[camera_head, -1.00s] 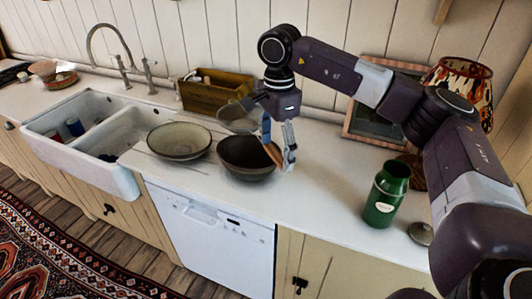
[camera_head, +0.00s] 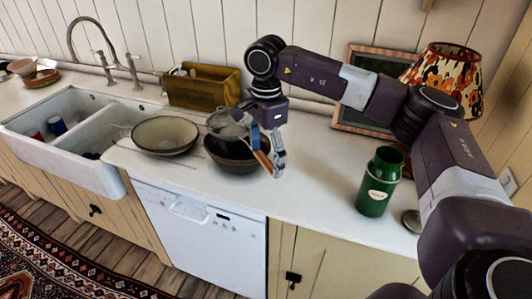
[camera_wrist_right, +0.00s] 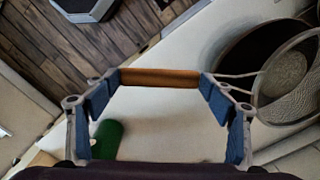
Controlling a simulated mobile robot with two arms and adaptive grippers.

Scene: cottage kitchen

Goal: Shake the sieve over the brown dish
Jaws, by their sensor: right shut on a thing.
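The sieve (camera_head: 228,125) is a round mesh bowl with a wooden handle. My right gripper (camera_head: 270,160) is shut on the handle. In the right wrist view the orange-brown handle (camera_wrist_right: 160,78) lies across between the fingers, and the mesh (camera_wrist_right: 285,82) shows at the right. The brown dish (camera_head: 240,161) is a dark round bowl on the counter. The sieve is over it and hides part of its back and left rim. The dark dish (camera_wrist_right: 228,52) also shows behind the sieve in the right wrist view. I cannot tell whether anything is in either. My left gripper is not in view.
A wider pale bowl (camera_head: 164,136) stands just left of the dish. A wooden box (camera_head: 204,87) is behind, by the wall. A green canister (camera_head: 379,185) and a round lid (camera_head: 411,220) are at the right. The counter between dish and canister is clear.

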